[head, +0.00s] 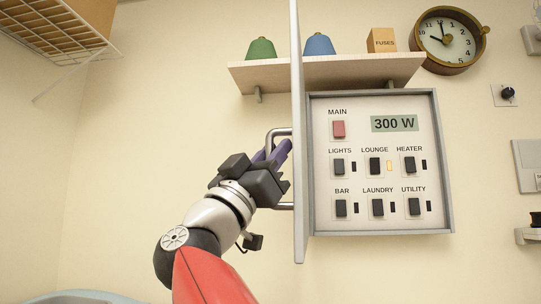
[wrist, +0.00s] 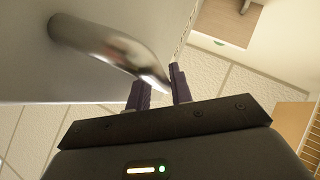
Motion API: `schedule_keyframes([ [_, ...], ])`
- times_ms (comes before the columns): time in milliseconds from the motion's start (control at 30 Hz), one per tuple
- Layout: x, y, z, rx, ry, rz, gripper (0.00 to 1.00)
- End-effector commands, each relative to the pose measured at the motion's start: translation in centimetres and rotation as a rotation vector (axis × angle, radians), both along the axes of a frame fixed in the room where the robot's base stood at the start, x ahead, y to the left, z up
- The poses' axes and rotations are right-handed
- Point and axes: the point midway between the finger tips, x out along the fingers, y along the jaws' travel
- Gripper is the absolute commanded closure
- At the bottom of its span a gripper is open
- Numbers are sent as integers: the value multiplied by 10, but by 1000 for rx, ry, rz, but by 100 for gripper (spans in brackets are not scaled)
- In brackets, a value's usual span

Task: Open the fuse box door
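The fuse box (head: 444,160) hangs on the wall in the head view, with its panel of labelled switches (head: 376,165) exposed. Its door (head: 298,170) is swung out on the left side and shows nearly edge-on, standing about square to the panel. A metal handle (head: 284,131) sits on the door's outer face; it also shows in the wrist view (wrist: 110,48). My gripper (head: 271,152) is at this handle, left of the door. Its purple fingers (wrist: 158,92) stand a little apart with the handle bar between them. The fingers hide part of the bar.
A shelf (head: 330,72) above the box carries a green bell-shaped thing (head: 261,49), a blue one (head: 319,45) and a fuses box (head: 381,40). A clock (head: 447,41) hangs at upper right. A wire rack (head: 62,35) is at upper left. The wall left of my arm is clear.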

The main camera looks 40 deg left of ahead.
Motion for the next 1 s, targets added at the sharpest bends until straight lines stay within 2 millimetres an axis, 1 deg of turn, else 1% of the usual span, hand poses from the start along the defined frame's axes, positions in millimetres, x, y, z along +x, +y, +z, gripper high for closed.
schedule_keyframes([
  [267, -3, 2, -5, -2, 2, 4, 79],
  [367, -11, 2, -15, -1, 1, 4, 79],
  [600, -40, 3, -45, -3, 0, 3, 79],
  [733, -50, 3, -54, -3, 0, 3, 79],
  [1000, -55, 3, -56, -1, 1, 1, 79],
])
